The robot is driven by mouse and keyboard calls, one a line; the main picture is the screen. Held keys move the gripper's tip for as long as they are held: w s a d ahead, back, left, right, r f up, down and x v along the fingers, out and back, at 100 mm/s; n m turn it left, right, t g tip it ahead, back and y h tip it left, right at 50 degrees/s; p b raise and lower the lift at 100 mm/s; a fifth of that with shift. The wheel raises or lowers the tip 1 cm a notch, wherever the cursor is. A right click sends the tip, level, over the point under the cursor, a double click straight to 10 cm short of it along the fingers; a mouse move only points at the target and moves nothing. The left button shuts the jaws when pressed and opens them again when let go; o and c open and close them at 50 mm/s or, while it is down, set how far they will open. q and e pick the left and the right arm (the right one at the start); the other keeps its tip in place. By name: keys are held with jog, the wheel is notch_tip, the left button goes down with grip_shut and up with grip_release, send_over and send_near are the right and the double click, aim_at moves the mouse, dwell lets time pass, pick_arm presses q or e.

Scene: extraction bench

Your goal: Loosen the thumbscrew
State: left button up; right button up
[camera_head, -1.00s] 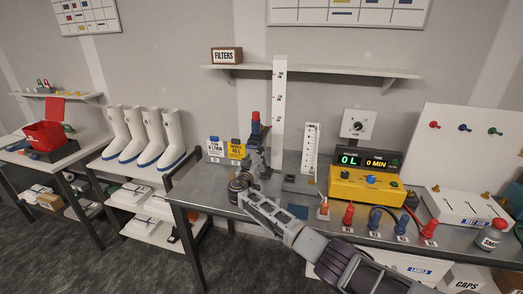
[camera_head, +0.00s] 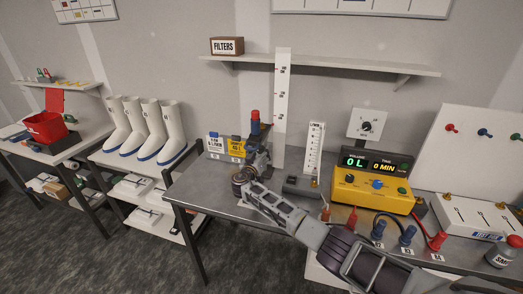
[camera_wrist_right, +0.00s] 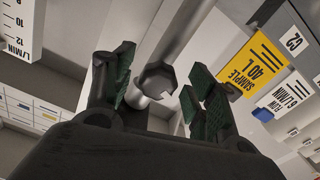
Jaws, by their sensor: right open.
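In the right wrist view a grey faceted knob (camera_wrist_right: 157,82), which looks like the thumbscrew, sits on a metal rod (camera_wrist_right: 183,38). My right gripper (camera_wrist_right: 160,66) is open, with one dark green-padded finger on each side of the knob and gaps on both sides. In the head view my right gripper (camera_head: 243,180) is at the metal stand (camera_head: 262,157) near the left end of the bench, below its red-topped post (camera_head: 255,122). The knob cannot be made out there, and the gripper hides part of the stand. My left gripper is not in view.
A yellow "SAMPLE 40 L" card (camera_head: 236,148) stands just left of the stand. A tall white scale (camera_head: 283,100) and a flow gauge (camera_head: 316,148) stand to its right. The yellow pump box (camera_head: 365,192) and coloured plugs lie further right on the bench (camera_head: 196,193).

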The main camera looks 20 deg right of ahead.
jog(key=shift+r, duration=0.1)
jog(key=c, duration=1)
